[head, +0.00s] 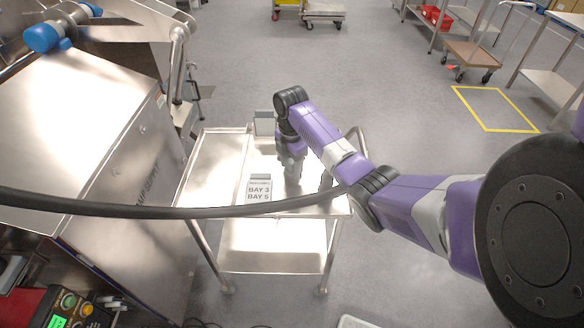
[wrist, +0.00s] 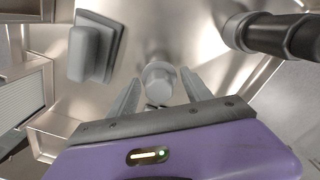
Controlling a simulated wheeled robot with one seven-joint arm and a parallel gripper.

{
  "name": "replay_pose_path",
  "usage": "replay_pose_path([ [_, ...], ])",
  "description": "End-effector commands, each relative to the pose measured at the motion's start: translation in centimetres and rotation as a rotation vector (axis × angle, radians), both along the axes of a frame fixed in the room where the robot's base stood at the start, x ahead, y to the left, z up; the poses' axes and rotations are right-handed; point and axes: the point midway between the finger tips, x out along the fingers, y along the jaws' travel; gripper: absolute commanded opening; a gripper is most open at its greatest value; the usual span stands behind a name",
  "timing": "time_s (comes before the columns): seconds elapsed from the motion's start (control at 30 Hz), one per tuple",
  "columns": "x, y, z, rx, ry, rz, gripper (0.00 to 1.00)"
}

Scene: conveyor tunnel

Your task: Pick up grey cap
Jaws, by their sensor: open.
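The grey cap (wrist: 158,80) is a short round piece with a flat end, standing on the shiny metal top of a cart. In the wrist view it lies between the two fingertips of my gripper (wrist: 159,84), with a gap on each side. The fingers are open and I see no contact. In the head view my gripper (head: 292,176) points down over the cart top, right of a printed sign, and the cap cannot be made out there.
The steel cart (head: 216,160) has a lower shelf. A sign reading BAY 3, BAY 5 (head: 259,190) stands on it. A grey block with a flange (wrist: 92,48) is left of the cap. A dark hose (head: 130,209) crosses the head view. A steel machine (head: 100,130) stands left.

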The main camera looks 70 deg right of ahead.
Motion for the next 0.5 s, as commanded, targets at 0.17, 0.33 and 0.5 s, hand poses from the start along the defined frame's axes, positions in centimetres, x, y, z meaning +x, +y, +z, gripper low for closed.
replay_pose_path([
  [0.17, -0.02, 0.00, -0.63, 0.000, 0.000, 0.000, 0.58],
  [0.33, -0.02, 0.01, -0.61, 0.000, 0.000, -0.001, 0.52],
  [0.5, -0.01, 0.01, -0.59, 0.000, 0.000, -0.001, 0.18],
])
